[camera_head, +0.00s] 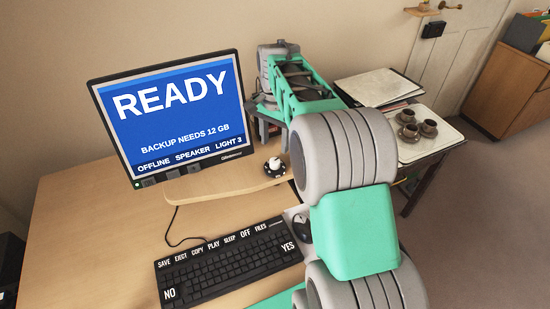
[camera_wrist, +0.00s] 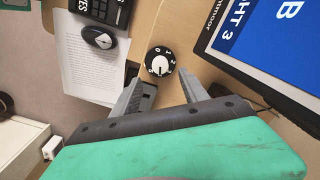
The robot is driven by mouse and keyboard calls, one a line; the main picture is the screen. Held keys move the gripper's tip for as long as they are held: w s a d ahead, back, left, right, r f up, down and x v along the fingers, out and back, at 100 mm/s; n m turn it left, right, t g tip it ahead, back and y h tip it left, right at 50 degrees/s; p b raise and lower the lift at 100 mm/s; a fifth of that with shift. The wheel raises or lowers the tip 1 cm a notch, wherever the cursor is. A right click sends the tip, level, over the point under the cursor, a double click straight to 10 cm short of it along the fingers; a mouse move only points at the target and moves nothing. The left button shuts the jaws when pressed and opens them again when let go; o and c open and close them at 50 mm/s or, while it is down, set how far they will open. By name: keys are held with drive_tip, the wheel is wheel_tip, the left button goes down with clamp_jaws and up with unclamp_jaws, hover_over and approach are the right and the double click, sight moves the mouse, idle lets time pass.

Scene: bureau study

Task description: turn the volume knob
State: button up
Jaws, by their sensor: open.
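The volume knob (camera_head: 274,166) stands upright on the light wooden shelf in front of the monitor's right side, with a white top and a dark base. In the wrist view the knob (camera_wrist: 159,62) shows a black dial with white numbers around it. My gripper (camera_wrist: 162,80) is open, its two grey fingers spread to the left and right of the knob in the picture. The knob appears just beyond the fingertips, and I see no contact. In the head view my arm largely hides the gripper.
The monitor (camera_head: 172,115) reads READY and stands close to the knob. A keyboard (camera_head: 228,264) and a mouse (camera_head: 303,228) lie in front. A side table at right holds a tray (camera_head: 447,141) with cups (camera_head: 408,132). The wrist view shows a printed sheet (camera_wrist: 88,72).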

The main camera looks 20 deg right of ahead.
sight(275, 161)
wheel_tip(275, 161, down, 7)
drive_tip(key=shift+f, duration=0.15)
drive_tip(key=shift+c, duration=0.3)
clamp_jaws()
idle(0.3)
